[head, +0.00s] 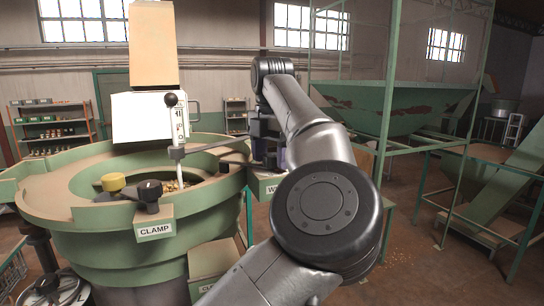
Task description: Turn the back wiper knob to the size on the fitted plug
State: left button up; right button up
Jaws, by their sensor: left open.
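A large round green hopper bowl (200,237) stands at the left, with nuts (178,186) in its centre. A second sign beginning with W (268,188) is on the right rim, partly covered by my arm. The knob there is hidden or cannot be made out. My left gripper (272,158) is open, pointing down above that sign at the bowl's right edge. I cannot tell whether it touches anything. No plug can be identified. My right gripper is not in view.
A white marked plate (181,118) and a black-balled lever (171,100) rise over the bowl. A green framed hopper (400,105) and a sloping chute (505,190) are at the right. Brown floor lies open between.

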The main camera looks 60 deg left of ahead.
pick_arm(q)
jog(key=c, duration=1.2)
jog(key=shift+a, duration=0.1)
grip_shut()
